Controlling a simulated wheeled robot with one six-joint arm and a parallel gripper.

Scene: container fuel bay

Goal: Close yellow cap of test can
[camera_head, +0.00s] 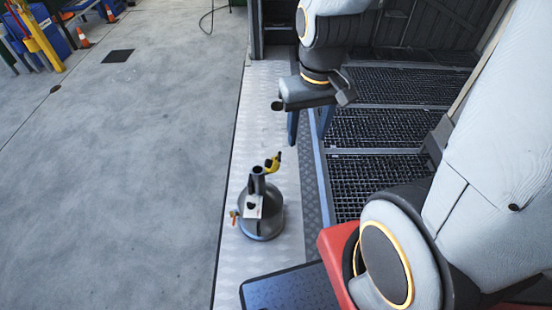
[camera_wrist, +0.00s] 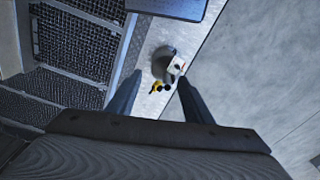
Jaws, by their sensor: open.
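The test can (camera_head: 260,215) is a dark grey conical metal can with a narrow neck, standing upright on a bright metal tread-plate strip. Its yellow cap (camera_head: 273,162) sits at the top right of the neck, tipped up and off the opening, so it looks open. My gripper (camera_head: 308,128) is above and beyond the can, with two blue fingers pointing down, apart and empty. In the wrist view the can (camera_wrist: 163,66) shows beyond the fingers, between them, with the yellow cap (camera_wrist: 156,86) on its near side. The gripper (camera_wrist: 155,95) touches nothing.
Dark metal gratings (camera_head: 375,127) lie right of the strip (camera_head: 225,200). A dark flat plate (camera_head: 290,288) is in front of the can. Open concrete floor (camera_head: 120,180) spreads left.

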